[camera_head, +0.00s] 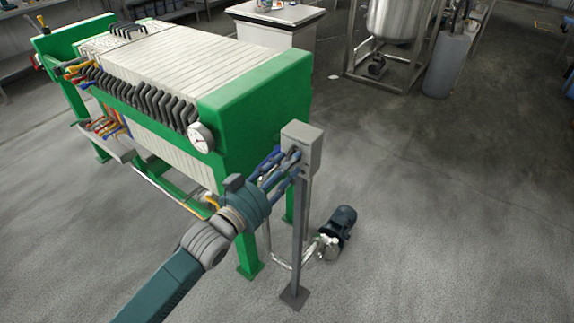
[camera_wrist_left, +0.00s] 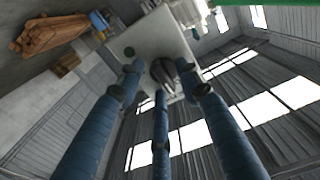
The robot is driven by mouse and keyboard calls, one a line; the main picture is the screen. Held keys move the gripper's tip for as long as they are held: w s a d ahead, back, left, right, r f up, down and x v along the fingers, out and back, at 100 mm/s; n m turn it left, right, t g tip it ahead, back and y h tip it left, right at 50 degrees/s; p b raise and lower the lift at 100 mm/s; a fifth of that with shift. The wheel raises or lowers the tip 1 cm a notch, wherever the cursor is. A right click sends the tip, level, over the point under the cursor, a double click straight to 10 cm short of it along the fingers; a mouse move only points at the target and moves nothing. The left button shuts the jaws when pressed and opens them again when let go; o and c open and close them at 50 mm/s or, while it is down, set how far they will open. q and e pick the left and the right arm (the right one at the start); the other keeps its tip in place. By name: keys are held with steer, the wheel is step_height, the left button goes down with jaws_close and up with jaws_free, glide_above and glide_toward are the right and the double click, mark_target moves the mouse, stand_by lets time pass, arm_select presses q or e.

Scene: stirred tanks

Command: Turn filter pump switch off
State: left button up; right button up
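The grey switch box (camera_head: 308,150) stands on top of a thin post beside the green filter press. My left gripper (camera_head: 289,160) is at the box's front face. Its three blue fingers are spread apart around the switch, with gaps visible beside it. I cannot tell whether a fingertip touches the switch. In the head view the fingers hide the switch. My right gripper is not in view.
The filter press (camera_head: 262,92) with its pressure gauge (camera_head: 201,138) stands just left of the box. A small pump motor (camera_head: 341,221) sits on the floor right of the post (camera_head: 299,240). A steel tank (camera_head: 393,20) stands farther back. The floor at right is clear.

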arm_select(q)
steer(key=v, duration=1.2)
